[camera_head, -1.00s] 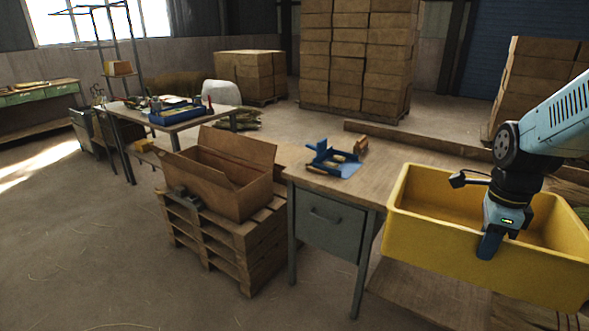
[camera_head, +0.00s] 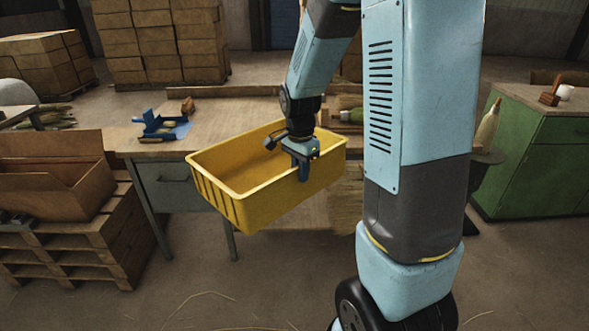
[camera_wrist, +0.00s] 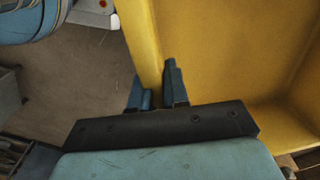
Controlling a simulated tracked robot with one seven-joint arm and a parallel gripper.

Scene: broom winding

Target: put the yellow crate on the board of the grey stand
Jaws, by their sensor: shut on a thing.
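The yellow crate (camera_head: 262,203) hangs in the air in front of the wooden workbench in the head view, tilted a little, and looks empty. My gripper (camera_head: 303,172) is shut on the crate's near long wall, towards its right end. In the wrist view my gripper (camera_wrist: 158,88) has one finger on each side of the yellow wall, with the crate's inside (camera_wrist: 225,55) to the right. I cannot make out the grey stand with its board for certain; my arm hides part of the room on the right.
The workbench (camera_head: 225,122) behind the crate carries a blue tool (camera_head: 157,125). A cardboard box (camera_head: 55,178) on pallets (camera_head: 75,240) stands at left. A green cabinet (camera_head: 530,150) stands at right, with a broom head (camera_head: 488,127) beside it. Open floor lies in front.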

